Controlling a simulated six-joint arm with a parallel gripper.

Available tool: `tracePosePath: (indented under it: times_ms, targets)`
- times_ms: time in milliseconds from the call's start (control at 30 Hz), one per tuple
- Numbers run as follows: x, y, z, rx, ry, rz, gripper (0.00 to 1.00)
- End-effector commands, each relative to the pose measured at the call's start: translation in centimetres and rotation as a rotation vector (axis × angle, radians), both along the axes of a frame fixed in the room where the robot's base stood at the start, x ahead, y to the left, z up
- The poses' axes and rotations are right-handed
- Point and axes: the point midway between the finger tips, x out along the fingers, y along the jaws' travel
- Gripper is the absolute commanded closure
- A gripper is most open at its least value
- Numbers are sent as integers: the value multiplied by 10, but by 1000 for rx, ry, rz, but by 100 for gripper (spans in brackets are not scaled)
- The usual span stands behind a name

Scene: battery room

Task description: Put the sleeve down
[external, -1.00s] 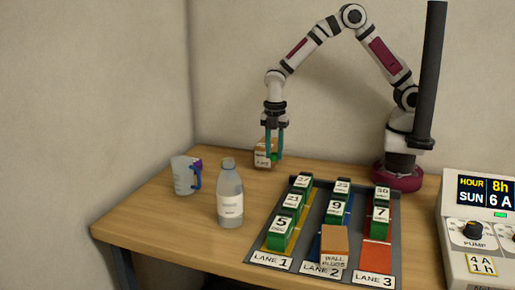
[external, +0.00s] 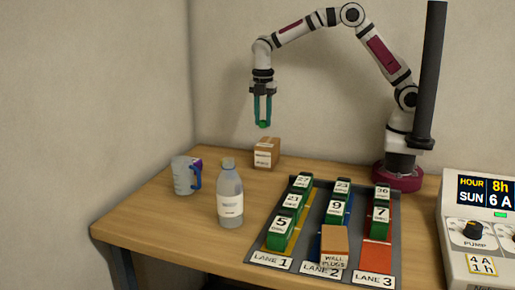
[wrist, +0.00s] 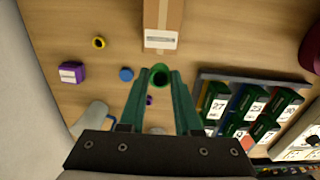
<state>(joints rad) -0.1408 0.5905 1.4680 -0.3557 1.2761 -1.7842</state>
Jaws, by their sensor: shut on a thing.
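My gripper (external: 263,122) is raised above the back left part of the table, its teal fingers shut on a small green sleeve (wrist: 159,76). The sleeve looks like a short ring with a dark hole in the wrist view. It also shows as a green spot at the fingertips in the external view (external: 264,125). The sleeve is in the air, apart from the table (external: 165,205).
A cardboard box (external: 266,153) stands on the table below my gripper. A jug (external: 185,176) and a bottle (external: 230,195) stand to the front left. A lane rack (external: 398,265) holds several green numbered blocks. A yellow ring (wrist: 99,42), purple box (wrist: 71,73) and blue disc (wrist: 126,74) lie nearby.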

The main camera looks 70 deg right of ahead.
Motion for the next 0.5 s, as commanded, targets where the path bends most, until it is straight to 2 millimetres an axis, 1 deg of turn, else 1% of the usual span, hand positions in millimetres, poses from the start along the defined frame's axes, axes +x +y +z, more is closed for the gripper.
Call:
tracePosePath:
  times_ms: [33, 100, 233, 300, 433, 500]
  targets:
    - [0, -14, 0, 0, 0, -5, 100]
    - [1, -30, 1, 0, -1, -4, 100]
    - [1, -55, 0, 0, -1, -3, 100]
    - [0, -54, -11, 0, 3, 2, 100]
    - [1, -53, -25, 0, 2, 1, 100]
    - [0, -53, -42, 0, 5, 1, 100]
